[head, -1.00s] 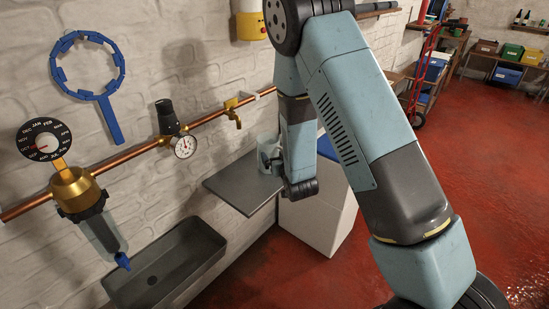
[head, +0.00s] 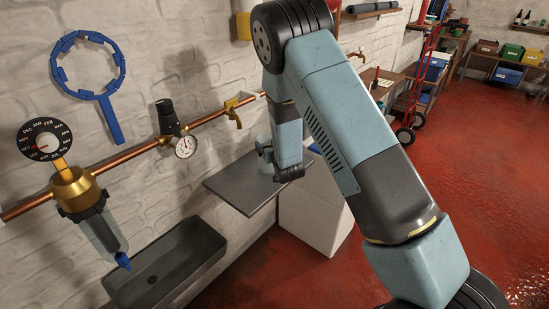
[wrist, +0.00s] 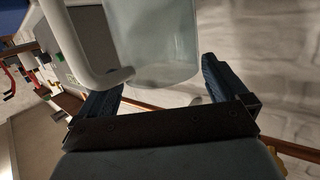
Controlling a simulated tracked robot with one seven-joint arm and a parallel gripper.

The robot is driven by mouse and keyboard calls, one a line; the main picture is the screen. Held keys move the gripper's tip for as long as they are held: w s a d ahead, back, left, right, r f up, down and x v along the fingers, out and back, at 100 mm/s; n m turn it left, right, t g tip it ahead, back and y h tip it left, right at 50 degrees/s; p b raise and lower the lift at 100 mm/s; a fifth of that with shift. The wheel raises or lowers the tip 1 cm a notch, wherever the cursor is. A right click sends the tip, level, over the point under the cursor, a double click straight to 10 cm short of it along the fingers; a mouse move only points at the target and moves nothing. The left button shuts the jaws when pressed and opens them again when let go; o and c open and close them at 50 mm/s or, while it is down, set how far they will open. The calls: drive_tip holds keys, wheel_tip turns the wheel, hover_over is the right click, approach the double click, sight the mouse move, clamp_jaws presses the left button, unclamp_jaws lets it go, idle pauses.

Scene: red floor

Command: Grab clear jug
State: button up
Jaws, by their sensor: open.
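The clear jug (wrist: 155,40) fills the upper middle of the wrist view, with its thick pale handle (wrist: 75,50) on the left. My gripper (wrist: 162,77) is open, its two dark blue fingers spread on either side of the jug's near end. The left finger is close to the lower end of the handle. The jug is not clamped, and I cannot tell whether a finger touches it. In the head view the jug and gripper are small, over the grey shelf (head: 232,190), and my arm partly hides them.
A copper pipe with a brass tap (head: 233,112) and a pressure gauge (head: 185,147) runs along the white brick wall behind the shelf. A dark sink (head: 165,262) is at the lower left. A white cabinet (head: 315,220) stands right of the shelf. Red floor is open at right.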

drive_tip(key=shift+c, duration=0.2)
drive_tip(key=c, duration=1)
drive_tip(key=shift+r, duration=0.1)
